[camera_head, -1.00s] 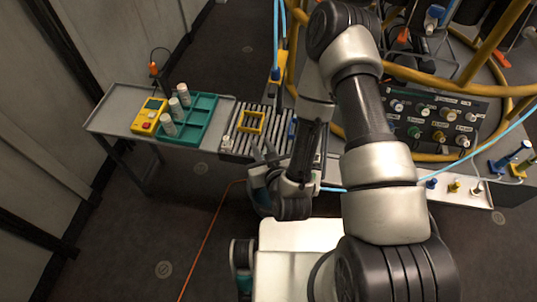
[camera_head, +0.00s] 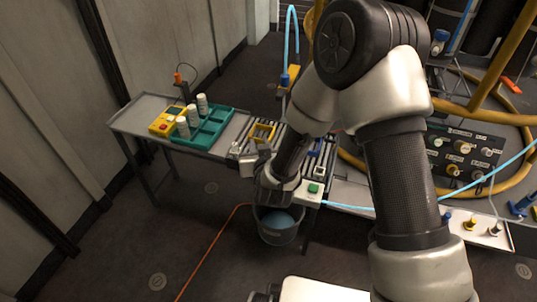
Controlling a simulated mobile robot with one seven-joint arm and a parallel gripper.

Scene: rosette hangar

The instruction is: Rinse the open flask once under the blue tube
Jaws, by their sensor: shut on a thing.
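My gripper (camera_head: 258,165) is low at the front edge of the slatted grating, turned mostly away from view. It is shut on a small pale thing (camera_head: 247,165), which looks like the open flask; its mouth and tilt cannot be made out. A light blue tube (camera_head: 290,22) arches down behind the grating to a blue nozzle (camera_head: 285,80) beside a yellow block. The gripper is in front of this nozzle and apart from it.
A yellow device (camera_head: 168,121) lies left of the tray on the grey bench (camera_head: 128,116). A yellow frame (camera_head: 262,131) sits on the grating. A bucket (camera_head: 278,237) with bluish liquid stands below. A white box with a green button (camera_head: 313,188) is right of the gripper. A connector panel (camera_head: 462,150) is further right.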

